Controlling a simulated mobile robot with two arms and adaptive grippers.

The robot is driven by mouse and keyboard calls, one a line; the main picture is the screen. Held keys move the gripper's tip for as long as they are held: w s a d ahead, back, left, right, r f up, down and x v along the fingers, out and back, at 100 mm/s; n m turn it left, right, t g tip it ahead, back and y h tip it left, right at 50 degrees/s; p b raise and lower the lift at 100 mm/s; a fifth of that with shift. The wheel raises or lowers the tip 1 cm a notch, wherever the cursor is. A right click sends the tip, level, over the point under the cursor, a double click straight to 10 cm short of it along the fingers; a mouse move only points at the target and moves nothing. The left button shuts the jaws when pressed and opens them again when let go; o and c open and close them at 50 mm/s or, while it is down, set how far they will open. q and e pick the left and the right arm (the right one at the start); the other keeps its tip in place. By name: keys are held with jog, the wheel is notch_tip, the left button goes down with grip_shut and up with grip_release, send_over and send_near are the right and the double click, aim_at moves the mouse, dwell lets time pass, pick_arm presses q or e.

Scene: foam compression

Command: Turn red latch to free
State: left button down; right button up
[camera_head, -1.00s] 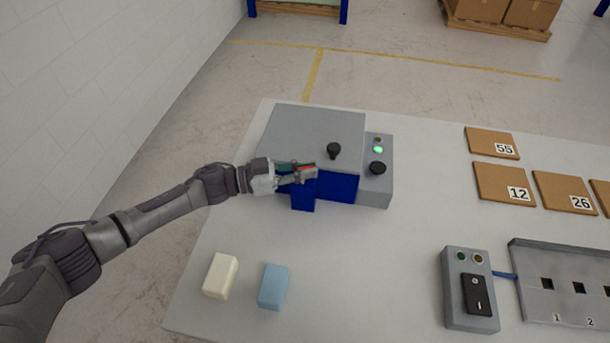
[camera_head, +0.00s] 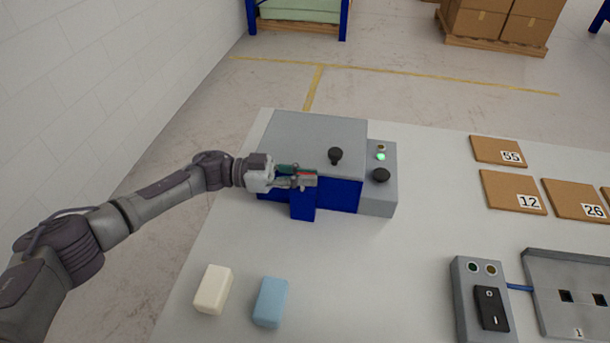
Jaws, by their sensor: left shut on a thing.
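The red latch (camera_head: 306,174) shows as a small red strip between the fingers of my left gripper (camera_head: 304,178), at the front of a grey and blue machine (camera_head: 318,135). My left gripper is shut on it, and its fingers hide most of the latch. A blue part (camera_head: 303,204) juts from the front below the gripper. My right gripper is not in view.
A side panel has a lit green lamp (camera_head: 381,156) and a black knob (camera_head: 381,175). White (camera_head: 213,289) and blue (camera_head: 270,302) foam blocks lie in front. Numbered boards (camera_head: 513,192), a switch box (camera_head: 482,300) and a slotted grey panel (camera_head: 570,290) stand at right. The middle table is clear.

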pick_arm(q)
jog(key=c, duration=1.2)
grip_release()
jog(key=a, duration=0.8)
jog(key=w+a, duration=0.1)
jog(key=a, duration=0.3)
